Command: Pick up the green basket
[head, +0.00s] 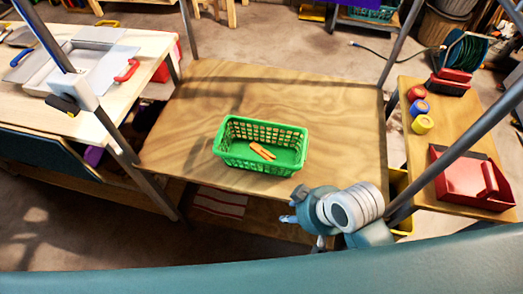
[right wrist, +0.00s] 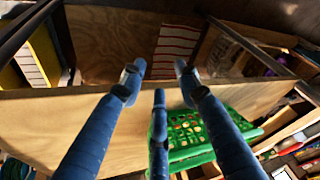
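The green basket (head: 262,163) stands upright on the wooden table (head: 330,120), a little in front of the table's middle. An orange-brown item, perhaps a clothespin (head: 262,151), lies inside it. My right gripper (head: 292,218) is at the table's front edge, just in front and to the right of the basket, not touching it. In the right wrist view, the fingers of my right gripper (right wrist: 158,80) are spread with nothing between them. The basket (right wrist: 188,130) shows there partly hidden behind the fingers. My left gripper is not in view.
Grey posts rise at the table's corners. A bench at the left (head: 140,50) holds trays and tools. A red-striped cloth (head: 220,203) lies below the table. The tabletop around the basket is clear.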

